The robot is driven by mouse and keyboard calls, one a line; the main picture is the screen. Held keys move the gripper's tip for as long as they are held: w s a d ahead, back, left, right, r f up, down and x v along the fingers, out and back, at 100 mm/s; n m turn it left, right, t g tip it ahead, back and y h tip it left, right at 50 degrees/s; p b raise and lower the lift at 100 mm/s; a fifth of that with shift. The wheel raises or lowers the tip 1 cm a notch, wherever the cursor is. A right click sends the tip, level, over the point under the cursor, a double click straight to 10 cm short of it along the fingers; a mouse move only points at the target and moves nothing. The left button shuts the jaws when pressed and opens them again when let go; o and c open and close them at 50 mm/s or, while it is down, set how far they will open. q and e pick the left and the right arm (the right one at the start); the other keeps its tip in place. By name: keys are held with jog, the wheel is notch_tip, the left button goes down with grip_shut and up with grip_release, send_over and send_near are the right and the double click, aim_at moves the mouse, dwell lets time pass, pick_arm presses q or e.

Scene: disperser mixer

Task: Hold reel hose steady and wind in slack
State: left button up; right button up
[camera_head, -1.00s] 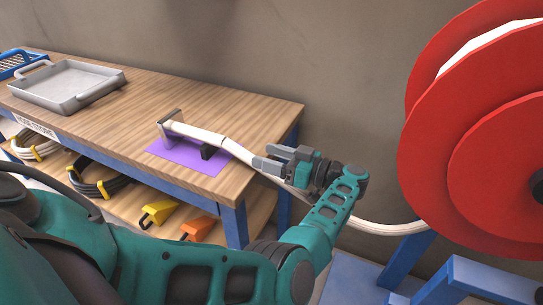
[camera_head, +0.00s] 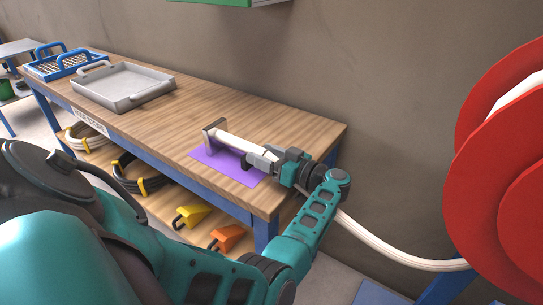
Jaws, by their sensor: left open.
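The red hose reel (camera_head: 495,180) stands at the right, partly cut off by the picture edge. A cream hose (camera_head: 385,247) runs from low on the reel up to the workbench (camera_head: 285,125). Its thicker pale end (camera_head: 232,141) lies over a purple mat (camera_head: 212,165), between a grey upright bracket (camera_head: 213,130) and a dark clip (camera_head: 247,163). My left gripper (camera_head: 262,158) is open, with its fingers at the hose beside the dark clip. My gripper and wrist hide part of the hose. My right gripper is out of view.
A grey metal tray (camera_head: 122,103) and a blue basket (camera_head: 65,68) stand at the bench's far left. Coiled hoses (camera_head: 128,175) and yellow (camera_head: 190,216) and orange (camera_head: 228,237) wedge-shaped pieces lie on the lower shelf. A wall stands behind the bench.

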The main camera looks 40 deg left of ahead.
pick_arm(q)
grip_shut()
jog(key=c, duration=0.6)
grip_release()
jog(key=shift+c, duration=0.2)
jog(key=c, duration=0.4)
